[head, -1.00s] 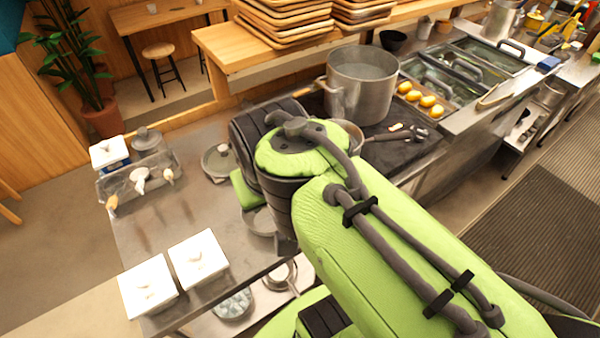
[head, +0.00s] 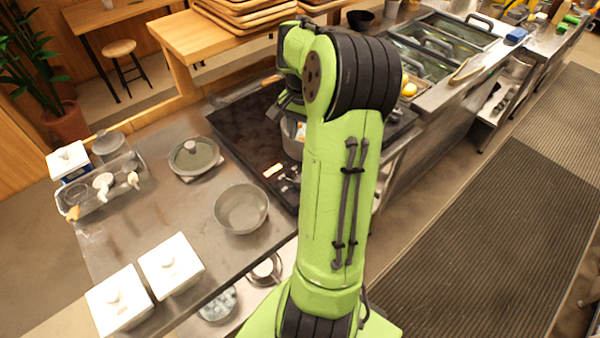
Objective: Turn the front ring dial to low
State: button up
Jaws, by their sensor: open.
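The black cooktop (head: 236,130) lies on the counter, left of my raised arm. I cannot make out the front ring dial; small light and metallic pieces (head: 273,171) on the cooktop's near part are too small to identify. A metal pot (head: 291,146) stands on the cooktop, partly hidden by my arm. My gripper (head: 288,104) shows only as dark parts below the green wrist, over the cooktop close to that pot. It is open, its fingertips are not clear, and nothing shows in it.
On the steel counter left of the cooktop are a grey bowl (head: 241,208), a lidded dish (head: 194,156), two white lidded boxes (head: 171,265) and a clear condiment tray (head: 100,190). Wooden trays (head: 245,12) are stacked on the shelf behind. The floor at right is clear.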

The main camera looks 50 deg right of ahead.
jog(key=f+b, duration=0.2)
jog(key=f, duration=1.3)
jog(key=shift+a+f, duration=0.15)
jog(key=shift+a, duration=0.05)
grip_shut()
